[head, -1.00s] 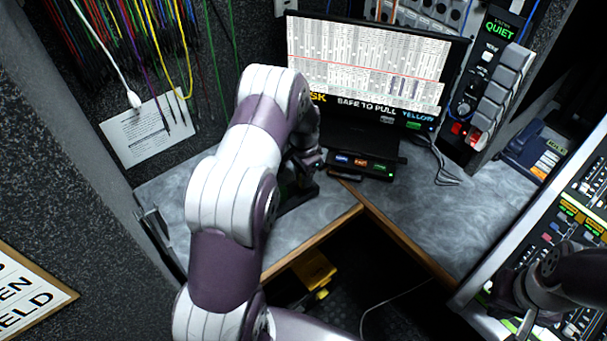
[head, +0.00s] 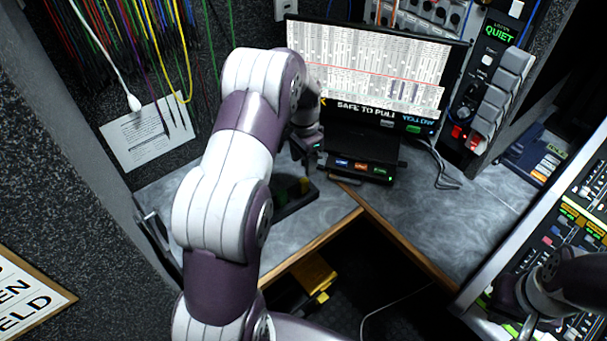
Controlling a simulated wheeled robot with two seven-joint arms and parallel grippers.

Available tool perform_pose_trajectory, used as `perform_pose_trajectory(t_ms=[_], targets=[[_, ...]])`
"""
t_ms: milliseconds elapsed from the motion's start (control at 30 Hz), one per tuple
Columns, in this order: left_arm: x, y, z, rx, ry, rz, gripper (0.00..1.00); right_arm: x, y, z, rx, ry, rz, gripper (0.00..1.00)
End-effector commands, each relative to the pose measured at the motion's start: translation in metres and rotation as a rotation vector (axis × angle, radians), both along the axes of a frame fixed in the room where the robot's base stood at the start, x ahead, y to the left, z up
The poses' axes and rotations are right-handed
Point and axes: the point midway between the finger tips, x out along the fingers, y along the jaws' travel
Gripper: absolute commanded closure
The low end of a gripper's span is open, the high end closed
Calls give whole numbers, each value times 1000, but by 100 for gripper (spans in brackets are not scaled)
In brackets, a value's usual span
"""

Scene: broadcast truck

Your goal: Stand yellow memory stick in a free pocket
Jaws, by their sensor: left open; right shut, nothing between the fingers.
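A small yellow piece, which looks like the yellow memory stick (head: 305,185), stands up from a long black holder (head: 292,205) on the grey desk. My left arm hides part of the holder, and its pockets are too small to make out. My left gripper (head: 312,162) is open, just above the yellow stick and apparently apart from it. A black dock (head: 362,174) below the monitor shows blue, orange and green pieces on its front. My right gripper (head: 527,324) is shut and empty, over the mixing console at the lower right.
Coloured cables hang at the upper left. The desk (head: 430,215) is clear right of the dock, with a cable near its back. A dark gap lies below the desk's front edge. The mixing console (head: 570,225) is at right.

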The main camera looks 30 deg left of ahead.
Motion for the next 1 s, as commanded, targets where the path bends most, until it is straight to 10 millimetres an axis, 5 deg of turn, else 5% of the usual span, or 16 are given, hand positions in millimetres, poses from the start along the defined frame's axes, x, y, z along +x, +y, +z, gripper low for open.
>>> perform_pose_trajectory(t_ms=[100, 300, 900, 1000], targets=[[0, 0, 24, 0, -1, 0, 48, 0, 0, 0, 0, 0, 0, 100], [0, 0, 39, 0, 0, 0, 48, 0, 0, 0, 0, 0, 0, 100], [4, 1, 37, 5, -24, 87, 48, 0, 0, 0, 0, 0, 0, 100], [-27, -9, 22, 0, -8, 268, 48, 0, 0, 2, 0, 0, 0, 100]])
